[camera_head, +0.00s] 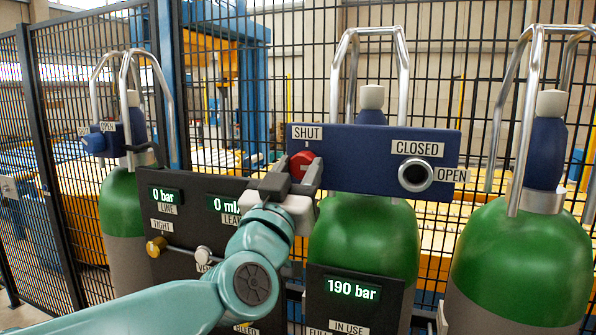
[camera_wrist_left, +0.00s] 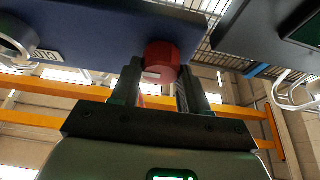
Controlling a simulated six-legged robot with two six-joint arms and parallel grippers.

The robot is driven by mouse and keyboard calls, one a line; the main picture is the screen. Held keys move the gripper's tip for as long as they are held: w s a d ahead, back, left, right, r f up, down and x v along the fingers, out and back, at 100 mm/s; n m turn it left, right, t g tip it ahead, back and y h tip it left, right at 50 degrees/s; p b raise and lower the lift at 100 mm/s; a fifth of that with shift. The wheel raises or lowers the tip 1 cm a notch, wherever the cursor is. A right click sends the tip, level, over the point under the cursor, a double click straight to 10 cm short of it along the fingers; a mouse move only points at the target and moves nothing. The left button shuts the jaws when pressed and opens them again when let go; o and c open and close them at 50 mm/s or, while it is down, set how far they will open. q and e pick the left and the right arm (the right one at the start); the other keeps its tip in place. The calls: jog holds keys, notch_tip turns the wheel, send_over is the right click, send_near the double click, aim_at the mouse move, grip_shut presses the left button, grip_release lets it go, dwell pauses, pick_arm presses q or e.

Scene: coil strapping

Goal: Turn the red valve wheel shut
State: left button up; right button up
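The red valve wheel (camera_head: 302,164) sits at the left end of a blue panel (camera_head: 350,145), below a SHUT label (camera_head: 307,133). My left gripper (camera_head: 294,172) is at the wheel, with one finger on each side. In the left wrist view the wheel (camera_wrist_left: 161,60) fills the gap between the fingertips (camera_wrist_left: 160,76). I cannot tell whether the fingers press on it or stand just clear. The gripper hides the wheel's lower part in the head view. My right gripper is not in view.
A black knob (camera_head: 414,175) with a pale ring sits between CLOSED and OPEN labels. Green cylinders stand centre, right (camera_head: 520,265) and left (camera_head: 118,215). A dark gauge panel (camera_head: 190,215) reads 0 bar. A display (camera_head: 352,289) reads 190 bar. Wire mesh fencing stands behind.

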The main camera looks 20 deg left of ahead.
pick_arm(q)
jog(key=shift+c, duration=1.3)
jog(key=shift+n, duration=0.3)
jog(key=n+y, duration=0.1)
jog(key=n, duration=0.1)
jog(key=n+y, duration=0.2)
jog(key=n, duration=0.1)
jog(key=shift+d+g, duration=0.15)
jog(key=shift+g, duration=0.15)
jog(key=n+y, duration=0.1)
jog(key=n, duration=0.2)
jog(key=n+g+y, duration=0.1)
jog(key=n+y, duration=0.1)
jog(key=n, duration=0.1)
jog(key=shift+d+p, duration=0.1)
jog(key=shift+p, duration=0.25)
jog(key=n+g, duration=0.1)
jog(key=n, duration=0.1)
jog(key=n+g+y+p, duration=0.1)
jog(key=n, duration=0.2)
jog(key=shift+r+n, duration=0.2)
jog(key=shift+n, duration=0.1)
jog(key=n+g+p, duration=0.2)
jog(key=n, duration=0.2)
jog(key=shift+n, duration=0.4)
jog(key=shift+p, duration=0.3)
